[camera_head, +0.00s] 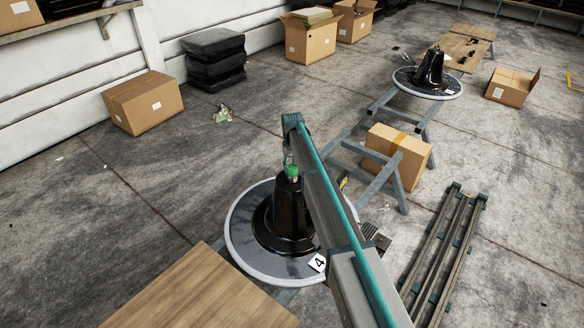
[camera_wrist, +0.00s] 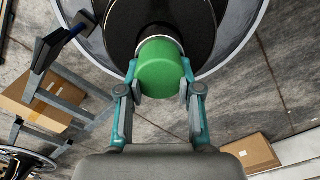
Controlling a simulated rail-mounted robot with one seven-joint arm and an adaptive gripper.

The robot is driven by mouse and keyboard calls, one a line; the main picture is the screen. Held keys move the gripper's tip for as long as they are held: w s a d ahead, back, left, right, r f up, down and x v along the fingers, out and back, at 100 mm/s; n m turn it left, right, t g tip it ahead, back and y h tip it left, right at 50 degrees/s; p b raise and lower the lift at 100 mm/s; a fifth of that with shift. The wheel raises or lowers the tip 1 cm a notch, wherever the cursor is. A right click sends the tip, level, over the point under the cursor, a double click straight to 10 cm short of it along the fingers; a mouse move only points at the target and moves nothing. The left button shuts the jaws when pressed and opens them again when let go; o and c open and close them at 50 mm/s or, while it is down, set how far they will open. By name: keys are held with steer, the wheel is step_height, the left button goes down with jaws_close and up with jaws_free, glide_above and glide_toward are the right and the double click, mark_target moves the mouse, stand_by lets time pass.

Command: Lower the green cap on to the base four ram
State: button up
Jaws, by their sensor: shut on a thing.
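The green cap (camera_wrist: 158,72) is between the two teal fingers of my gripper (camera_wrist: 160,82), which is shut on it. In the head view the cap (camera_head: 292,171) shows at the top of the black ram (camera_head: 287,214) of base four. A pale metal rim shows at the cap's far end in the wrist view, in front of the dark ram (camera_wrist: 205,25). I cannot tell whether the cap touches the ram.
A wooden board (camera_head: 195,290) lies close in front of the base. A grey metal frame (camera_head: 385,180) and a cardboard box (camera_head: 398,155) stand to the right. Another black ram base (camera_head: 430,75) is farther back. Floor left of base four is mostly clear.

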steer(key=shift+f, duration=0.4)
steer(key=o, duration=0.9)
steer(key=shift+r+p, duration=1.75)
steer(key=shift+r, duration=2.8)
